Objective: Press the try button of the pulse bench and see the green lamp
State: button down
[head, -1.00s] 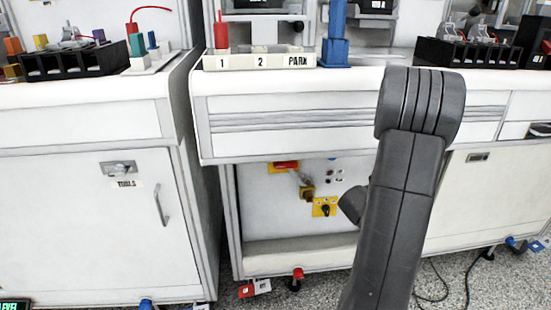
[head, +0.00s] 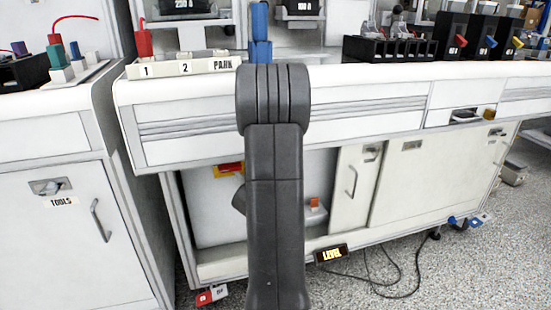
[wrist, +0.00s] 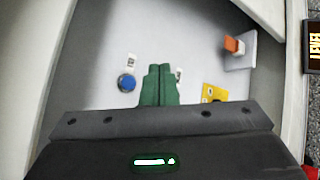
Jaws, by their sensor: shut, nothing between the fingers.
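My gripper (wrist: 159,84) shows in the wrist view as two green fingers, shut together and empty. It points into the recess under the bench (head: 190,215). A round blue button (wrist: 127,83) with a small white label sits on the pale panel just left of the fingertips; they look apart from it. Another small label is partly hidden beside the right finger. I cannot read these labels or tell which part is the try button. No lit green lamp can be made out on the panel. In the head view my arm hides the gripper and part of the recess.
A black LEVEL sign (head: 330,254) stands at the recess's lower right. Cables (head: 385,270) lie on the floor.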

jog(key=w+a, duration=0.2)
jog(key=w, duration=0.6)
jog(key=shift+a, duration=0.35)
jog(key=shift+w, duration=0.2)
dwell(1.6)
jog(key=shift+w+a, duration=0.15)
jog(key=shift+w, duration=0.15)
jog(key=shift+w+a, duration=0.15)
jog(key=shift+w, duration=0.35)
dwell(0.6)
dwell(0.3)
jog(key=shift+s+d, duration=0.3)
jog(key=shift+s, duration=0.6)
jog(key=shift+s, duration=0.1)
jog(key=shift+s+d, duration=0.25)
jog(key=shift+s, duration=0.5)
jog(key=shift+s+d, duration=0.25)
jog(key=shift+s, duration=0.55)
jog(key=shift+s+d, duration=0.25)
jog(key=shift+s, duration=0.5)
jog(key=shift+w, duration=0.15)
